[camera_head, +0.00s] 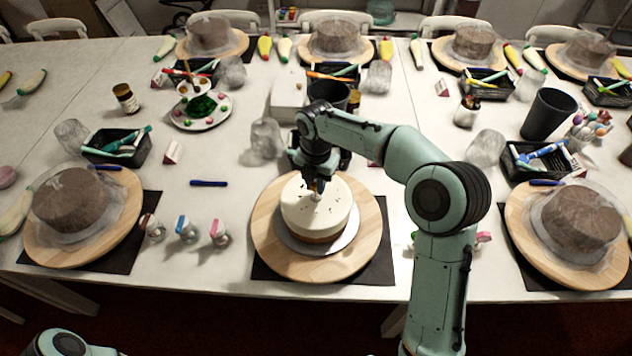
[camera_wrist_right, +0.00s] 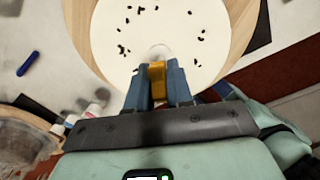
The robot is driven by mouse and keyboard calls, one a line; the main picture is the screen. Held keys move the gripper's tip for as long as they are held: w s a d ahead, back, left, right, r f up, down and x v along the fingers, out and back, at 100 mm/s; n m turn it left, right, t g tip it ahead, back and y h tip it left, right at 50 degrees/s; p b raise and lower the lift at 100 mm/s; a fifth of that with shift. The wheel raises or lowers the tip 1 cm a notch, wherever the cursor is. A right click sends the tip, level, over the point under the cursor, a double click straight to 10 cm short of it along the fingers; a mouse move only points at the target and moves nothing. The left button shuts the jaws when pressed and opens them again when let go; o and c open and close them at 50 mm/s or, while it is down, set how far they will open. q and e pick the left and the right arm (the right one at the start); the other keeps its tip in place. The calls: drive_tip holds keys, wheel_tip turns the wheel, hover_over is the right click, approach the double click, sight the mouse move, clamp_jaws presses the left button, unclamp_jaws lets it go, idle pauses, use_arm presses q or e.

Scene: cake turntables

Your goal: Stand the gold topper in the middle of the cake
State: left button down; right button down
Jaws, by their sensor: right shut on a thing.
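The white cake (camera_head: 303,214) stands on a silver board on a round wooden turntable (camera_head: 268,236) at the front middle of the table. Its top is white with scattered dark flecks. My right gripper (camera_head: 318,182) is over the cake's top, pointing down, close to its middle. In the right wrist view its two blue fingers (camera_wrist_right: 158,90) are shut on the gold topper (camera_wrist_right: 157,72). A pale rounded piece shows just beyond the topper, against the cake top (camera_wrist_right: 185,35). I cannot tell whether the topper touches the cake. My left gripper is out of view.
Wrapped brown cakes (camera_head: 70,200) (camera_head: 575,222) stand on wooden turntables at both sides. Small shakers (camera_head: 186,229) stand left of the white cake, and a blue pen (camera_head: 208,183) lies behind them. Black tool trays (camera_head: 118,146) and a black cup (camera_head: 547,114) stand farther back.

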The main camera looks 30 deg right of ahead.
drive_tip(key=shift+f, duration=0.2)
drive_tip(key=c, duration=1)
unclamp_jaws()
wheel_tip(320, 180, up, 12)
drive_tip(key=shift+r+p, duration=0.25)
drive_tip(key=shift+p, duration=0.9)
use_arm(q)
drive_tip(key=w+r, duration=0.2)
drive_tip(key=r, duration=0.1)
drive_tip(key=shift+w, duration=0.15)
